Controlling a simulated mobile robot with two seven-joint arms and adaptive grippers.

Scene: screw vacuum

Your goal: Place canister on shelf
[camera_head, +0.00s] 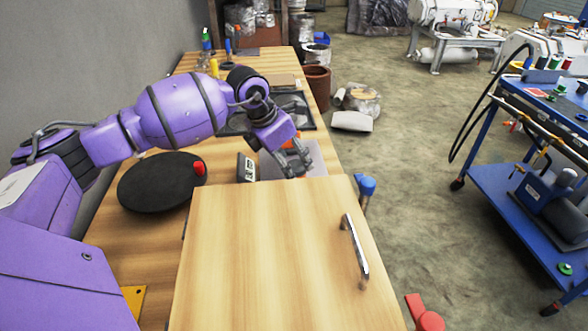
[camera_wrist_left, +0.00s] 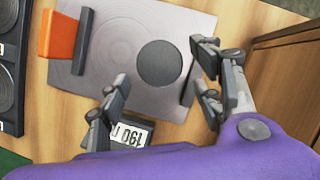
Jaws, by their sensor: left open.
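My left gripper (camera_head: 297,163) is open over the worktable, just behind the wooden cabinet (camera_head: 270,255). In the left wrist view its spread fingers (camera_wrist_left: 158,78) frame a dark round disc (camera_wrist_left: 160,63) on a grey plate (camera_wrist_left: 140,25); nothing is gripped. The plate also shows in the head view (camera_head: 318,160). I cannot tell whether the disc is flat or the top of something. No canister can be clearly identified, and no open shelf space shows. The cabinet has a metal handle (camera_head: 355,250) near its right edge. My right gripper is not in view.
A black round plate (camera_head: 150,185) with a red piece (camera_head: 198,167) sits left of the cabinet. A blue cart (camera_head: 535,190) stands right, across open floor.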

